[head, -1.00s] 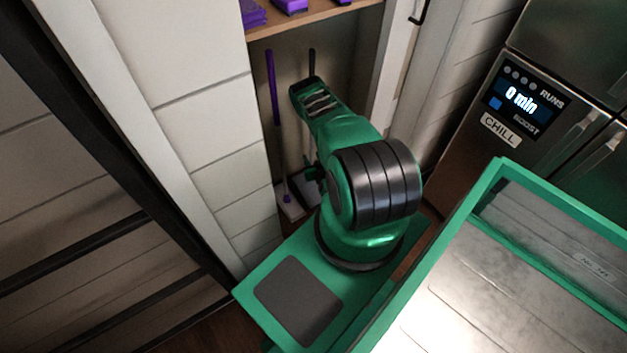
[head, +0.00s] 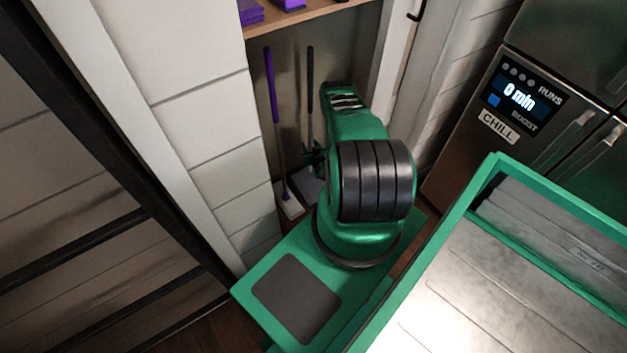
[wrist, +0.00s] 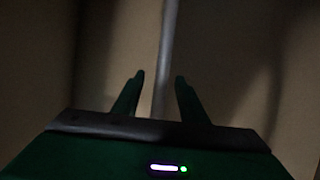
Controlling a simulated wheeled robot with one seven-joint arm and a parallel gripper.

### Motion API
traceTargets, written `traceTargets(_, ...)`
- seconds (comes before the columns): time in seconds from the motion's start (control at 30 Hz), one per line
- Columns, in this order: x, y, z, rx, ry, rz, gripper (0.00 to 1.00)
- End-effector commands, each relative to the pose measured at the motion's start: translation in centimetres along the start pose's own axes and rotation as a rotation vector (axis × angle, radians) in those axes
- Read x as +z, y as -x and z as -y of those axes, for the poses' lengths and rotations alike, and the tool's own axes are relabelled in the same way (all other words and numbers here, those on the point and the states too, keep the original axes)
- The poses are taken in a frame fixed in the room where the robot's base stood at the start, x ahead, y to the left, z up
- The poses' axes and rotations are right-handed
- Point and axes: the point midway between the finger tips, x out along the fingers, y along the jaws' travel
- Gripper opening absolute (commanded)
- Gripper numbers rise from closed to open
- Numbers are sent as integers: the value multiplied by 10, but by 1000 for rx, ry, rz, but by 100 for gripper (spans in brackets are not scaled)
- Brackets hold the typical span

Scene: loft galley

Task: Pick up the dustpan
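The dustpan stands upright in the alcove, with a long black-gripped handle (head: 310,80) and a grey pan (head: 307,186) on the floor. My arm hides part of the pan's right side. My gripper (head: 315,157) is beside the lower handle in the head view, small and partly hidden by my arm. In the wrist view my gripper (wrist: 160,78) is open, its two fingers apart. The grey dustpan pole (wrist: 168,45) runs down between the fingers in the picture. I cannot tell whether it is within their reach or still beyond the tips.
A purple-handled mop or broom (head: 273,88) with a pale head (head: 289,201) stands just left of the dustpan. A wooden shelf (head: 318,20) with purple items is above. White walls bound the alcove, and a steel fridge (head: 540,90) is at right.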

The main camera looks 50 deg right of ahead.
Motion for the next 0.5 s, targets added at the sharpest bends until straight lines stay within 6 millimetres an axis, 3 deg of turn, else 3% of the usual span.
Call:
traceTargets(0.13, 0, 0, 0, 0, 0, 0, 39)
traceTargets(0.3, 0, 0, 0, -1, 1, 0, 0)
traceTargets(0.5, 0, 0, 0, -1, 1, 0, 0)
